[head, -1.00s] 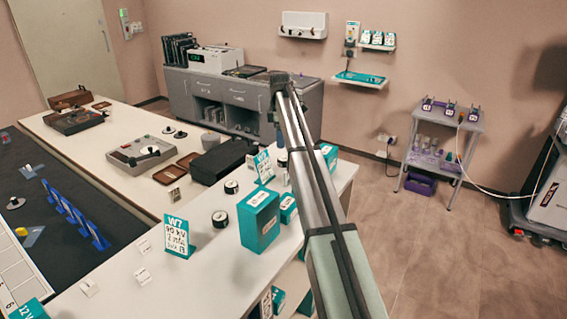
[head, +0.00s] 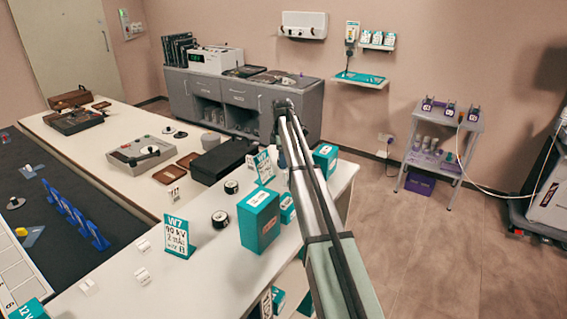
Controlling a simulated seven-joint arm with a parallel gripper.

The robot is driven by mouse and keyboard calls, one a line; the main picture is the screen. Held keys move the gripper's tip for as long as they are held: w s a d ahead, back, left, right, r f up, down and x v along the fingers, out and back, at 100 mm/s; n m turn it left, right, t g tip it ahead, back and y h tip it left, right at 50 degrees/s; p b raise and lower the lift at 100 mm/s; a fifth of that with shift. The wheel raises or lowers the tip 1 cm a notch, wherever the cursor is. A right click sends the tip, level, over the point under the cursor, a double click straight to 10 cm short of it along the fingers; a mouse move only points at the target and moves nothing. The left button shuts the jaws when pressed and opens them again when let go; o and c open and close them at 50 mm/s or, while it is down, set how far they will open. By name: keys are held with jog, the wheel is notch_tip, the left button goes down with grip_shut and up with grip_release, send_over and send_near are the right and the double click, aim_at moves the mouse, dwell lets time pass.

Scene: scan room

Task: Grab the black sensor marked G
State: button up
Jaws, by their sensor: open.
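No letter G is legible, so I cannot tell which thing is the black sensor. Two small round black items with pale faces stand on the white counter: one (head: 220,219) beside the W7 sign, the other (head: 231,187) farther back. My arm rises from the bottom edge, right of the middle, and reaches over the counter's right side. Its dark far end shows near the grey cabinet in the picture. I cannot make out gripper fingers there; the arm hides what lies behind it.
A teal box (head: 258,221) stands on the counter (head: 205,270) close left of my arm. The teal-and-white W7 sign (head: 176,237) stands left of it. A black case (head: 220,161) lies farther back. A grey trolley (head: 440,150) stands right; the floor between is clear.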

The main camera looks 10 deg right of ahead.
jog(key=c, duration=1.2)
jog(key=shift+r, duration=0.1)
